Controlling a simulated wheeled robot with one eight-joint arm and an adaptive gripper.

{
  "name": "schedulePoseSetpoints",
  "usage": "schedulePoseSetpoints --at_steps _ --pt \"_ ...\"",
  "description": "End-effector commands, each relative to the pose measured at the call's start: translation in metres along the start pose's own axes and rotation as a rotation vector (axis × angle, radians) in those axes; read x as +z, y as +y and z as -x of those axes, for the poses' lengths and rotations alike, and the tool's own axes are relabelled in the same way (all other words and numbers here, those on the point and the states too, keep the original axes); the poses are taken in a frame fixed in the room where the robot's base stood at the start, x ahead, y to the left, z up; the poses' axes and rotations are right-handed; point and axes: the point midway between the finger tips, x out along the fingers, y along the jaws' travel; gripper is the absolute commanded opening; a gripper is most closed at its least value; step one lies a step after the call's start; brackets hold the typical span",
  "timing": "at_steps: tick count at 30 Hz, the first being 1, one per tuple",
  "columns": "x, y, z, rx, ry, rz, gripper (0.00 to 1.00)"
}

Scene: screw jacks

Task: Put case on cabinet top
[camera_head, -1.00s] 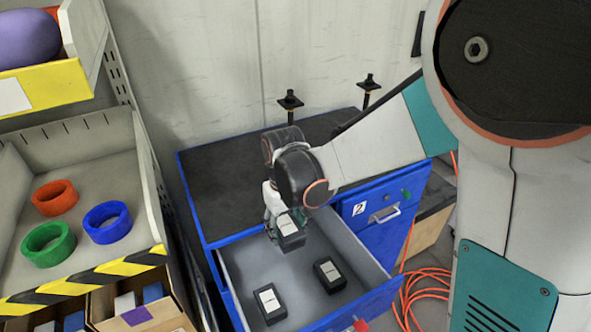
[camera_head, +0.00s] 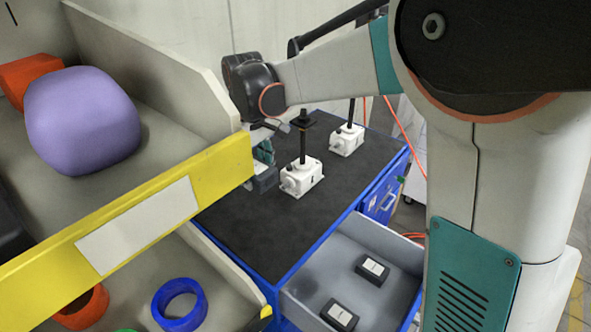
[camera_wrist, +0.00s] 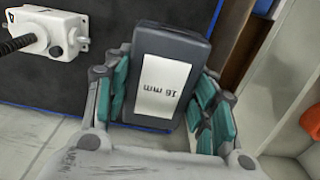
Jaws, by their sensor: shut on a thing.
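The dark case (camera_wrist: 161,78) with a white "16 mm" label is between the teal fingers of my gripper (camera_wrist: 163,105) in the wrist view. In the head view my gripper (camera_head: 264,165) is shut on the case (camera_head: 265,181), partly hidden by the yellow shelf edge. It is over the left part of the black cabinet top (camera_head: 255,222); I cannot tell whether the case touches it. Below, the open drawer (camera_head: 320,268) holds two more dark cases, one (camera_head: 372,269) farther back and one (camera_head: 339,315) nearer.
Two white screw jacks, one (camera_head: 301,178) near my gripper and one (camera_head: 347,139) farther back, stand on the cabinet top. The yellow-edged shelf (camera_head: 140,222) with a purple object (camera_head: 83,120) is close on the left. The cabinet top's front part is clear.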

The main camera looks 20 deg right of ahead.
Motion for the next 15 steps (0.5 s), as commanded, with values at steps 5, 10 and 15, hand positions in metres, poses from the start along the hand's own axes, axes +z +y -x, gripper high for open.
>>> schedulePoseSetpoints --at_steps 5,10,15 --pt "-0.001 0.001 -0.018 0.0 0.0 0.004 0.16" --pt "-0.001 0.001 -0.058 0.0 0.0 0.003 0.16" --pt "-0.001 0.001 -0.1 0.0 0.0 0.003 0.16"
